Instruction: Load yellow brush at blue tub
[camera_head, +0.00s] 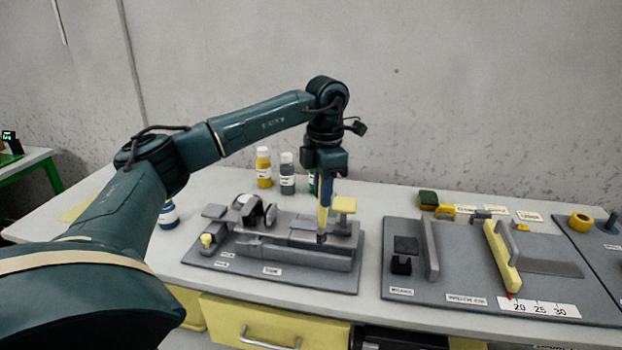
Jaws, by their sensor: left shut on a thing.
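My left gripper (326,196) points down over the right part of the left grey fixture board. It is shut on a slim upright yellow piece (323,216) with a dark lower end, which looks like the yellow brush. Its dark end is close to the grey fixture; I cannot tell whether it touches. My right gripper is not in view.
Yellow, grey and green bottles (264,168) stand behind the fixture board (215,262); the gripper partly hides the green one. A yellow block (344,204) is close right of the gripper. Another board (440,300) with upright plates is at right. Bare table (375,205) lies between the boards.

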